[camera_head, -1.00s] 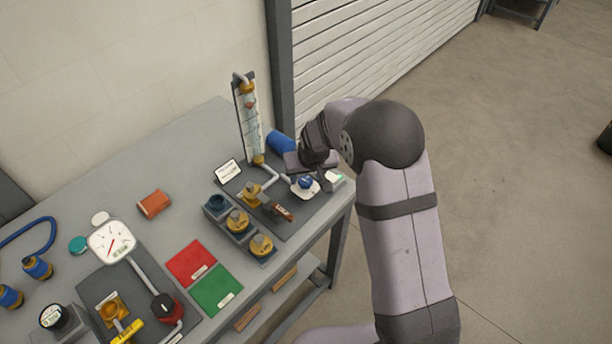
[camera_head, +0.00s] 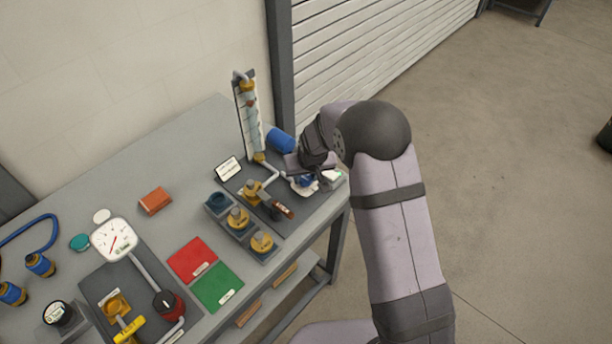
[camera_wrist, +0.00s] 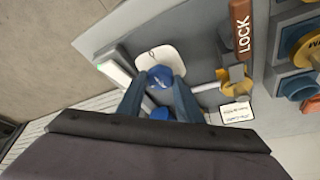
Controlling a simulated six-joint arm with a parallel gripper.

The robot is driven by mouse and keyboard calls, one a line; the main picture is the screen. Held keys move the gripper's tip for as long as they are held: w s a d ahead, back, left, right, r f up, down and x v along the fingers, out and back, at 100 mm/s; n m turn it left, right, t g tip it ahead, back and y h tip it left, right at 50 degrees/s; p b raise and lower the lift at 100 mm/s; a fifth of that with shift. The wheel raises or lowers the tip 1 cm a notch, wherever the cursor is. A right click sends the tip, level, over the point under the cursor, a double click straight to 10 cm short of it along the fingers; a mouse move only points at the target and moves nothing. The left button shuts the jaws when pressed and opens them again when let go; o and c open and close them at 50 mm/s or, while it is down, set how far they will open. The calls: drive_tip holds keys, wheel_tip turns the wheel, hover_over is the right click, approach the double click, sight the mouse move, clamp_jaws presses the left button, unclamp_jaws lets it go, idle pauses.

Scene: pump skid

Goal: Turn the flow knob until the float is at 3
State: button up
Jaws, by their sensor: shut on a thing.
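The blue flow knob (camera_wrist: 160,77) sits on a white plate (camera_wrist: 160,56) in the wrist view. My gripper (camera_wrist: 158,84) is shut on the knob, one finger on each side. In the head view the knob (camera_head: 305,181) is partly hidden by my gripper and wrist. The flow tube (camera_head: 250,120) stands upright at the back of the skid plate, with a small reddish float (camera_head: 250,103) in its upper part. The scale numbers are too small to read.
A blue cylinder (camera_head: 280,141) lies behind my gripper. Brass fittings (camera_head: 238,218) stand in a grey block. Red (camera_head: 192,259) and green (camera_head: 217,288) mats lie nearer the front.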

drive_tip(key=shift+f+m+b, duration=0.1)
drive_tip(key=shift+m+b, duration=0.3)
drive_tip(key=shift+b, duration=0.35)
drive_tip(key=m+b, duration=0.1)
drive_tip(key=b, duration=0.1)
drive_tip(key=m+h+b, duration=0.1)
drive_tip(key=b, duration=0.2)
drive_tip(key=shift+a+f+m, duration=0.15)
drive_tip(key=shift+f+m, duration=0.05)
drive_tip(key=shift+m, duration=0.1)
drive_tip(key=shift+m+h+b, duration=0.4)
drive_tip(key=shift+m+b, duration=0.2)
drive_tip(key=shift+b, duration=0.55)
drive_tip(key=shift+a+r+m+h+b, duration=0.1)
drive_tip(key=shift+r+m+h+b, duration=0.2)
drive_tip(key=shift+m+b, duration=0.55)
drive_tip(key=o, duration=1)
drive_tip(key=shift+r, duration=0.1)
